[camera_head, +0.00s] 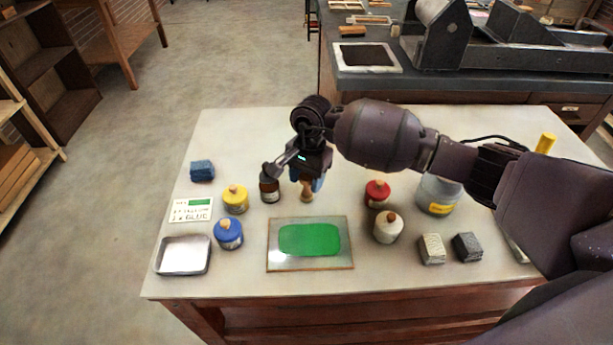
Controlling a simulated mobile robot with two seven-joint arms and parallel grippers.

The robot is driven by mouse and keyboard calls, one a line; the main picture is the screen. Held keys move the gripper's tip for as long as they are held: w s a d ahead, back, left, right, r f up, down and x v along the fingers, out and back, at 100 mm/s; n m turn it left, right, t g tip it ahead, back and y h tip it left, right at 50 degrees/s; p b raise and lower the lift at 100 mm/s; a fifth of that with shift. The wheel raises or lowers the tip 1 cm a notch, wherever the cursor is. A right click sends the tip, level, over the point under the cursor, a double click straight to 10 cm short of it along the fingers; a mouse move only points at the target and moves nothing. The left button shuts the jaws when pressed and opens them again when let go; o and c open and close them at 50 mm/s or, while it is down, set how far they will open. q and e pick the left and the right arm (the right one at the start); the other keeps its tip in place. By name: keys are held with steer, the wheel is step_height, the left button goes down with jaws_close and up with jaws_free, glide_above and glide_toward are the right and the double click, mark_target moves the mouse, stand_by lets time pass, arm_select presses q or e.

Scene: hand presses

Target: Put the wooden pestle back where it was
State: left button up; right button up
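The wooden pestle (307,192) shows as a short tan piece, roughly upright, just behind the glass slab. My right gripper (307,178) points down over it, and its fingers appear closed around the pestle's upper part. The gripper hides that upper part, and I cannot tell whether the pestle's lower end touches the table. The glass slab (273,255) has a patch of green ink (310,240) spread on it. My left gripper is not in view.
A dark brown bottle (269,187) stands close left of the gripper. Yellow (235,199), blue (228,234), red (377,193) and white (388,227) jars stand around the slab. A metal tray (183,255) is at front left. A grey tub (438,192) stands right.

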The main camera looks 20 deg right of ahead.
steer(key=shift+o, duration=1.1)
steer(key=shift+r, duration=0.2)
steer(key=shift+w+r, duration=0.1)
steer(key=shift+r, duration=0.2)
step_height(320, 180, up, 11)
steer(key=d, duration=0.1)
steer(key=shift+w+r, duration=0.2)
steer(key=shift+w, duration=0.15)
steer(key=shift+f, duration=0.1)
